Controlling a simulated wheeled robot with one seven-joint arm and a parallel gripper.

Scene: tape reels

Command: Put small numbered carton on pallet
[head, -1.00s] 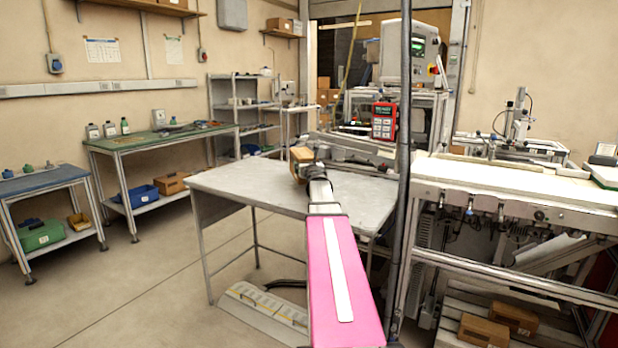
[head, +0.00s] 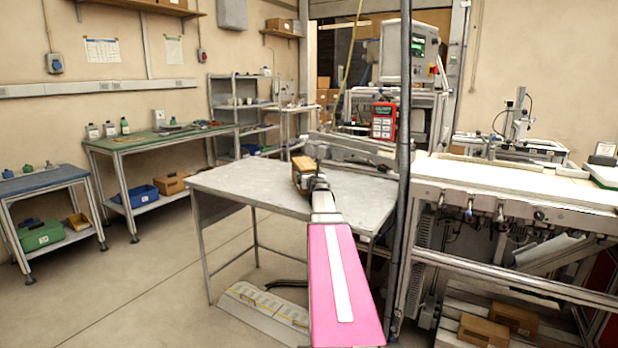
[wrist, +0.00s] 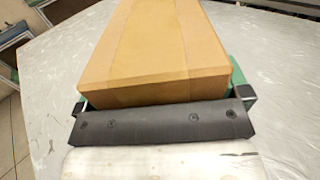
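A small brown carton (head: 303,164) is at the end of my arm, over the grey metal table in the head view. In the wrist view the carton (wrist: 155,50) fills the space between the green-lined fingers of my gripper (wrist: 160,95), which is shut on it. My gripper (head: 306,180) is small and partly hidden in the head view. No number shows on the visible faces. A slatted wooden pallet (head: 455,301) lies low at the right under the white-topped bench, with two brown cartons (head: 484,331) (head: 514,319) on it.
The grey table (head: 240,182) is otherwise mostly bare. A dark upright post (head: 403,150) stands between it and the white-topped bench (head: 520,190), whose frame overhangs the pallet. A red device (head: 384,121) is behind the table. Open floor (head: 130,270) lies at the left.

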